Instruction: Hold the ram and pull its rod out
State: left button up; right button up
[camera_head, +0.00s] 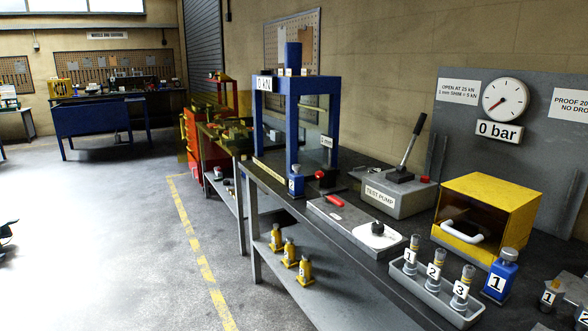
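I cannot tell for sure which thing is the ram. A blue bottle-shaped unit labelled 1 (500,277) stands right of the tray. A similar blue unit (296,180) stands by the blue press frame (334,120). Several yellow units (288,252) stand on the lower shelf. No rod is clearly seen drawn out. Neither of my grippers shows in this view.
A gauge (505,100) reads 0 bar. The floor (110,240) left of the bench is largely clear.

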aim_at(296, 167)
jog(key=z, duration=0.4)
jog(key=i+j+z, duration=0.2)
jog(key=z, duration=0.15)
jog(key=i+j+z, duration=0.15)
jog(key=j+z, duration=0.2)
jog(key=i+j+z, duration=0.15)
jog(key=j+z, duration=0.2)
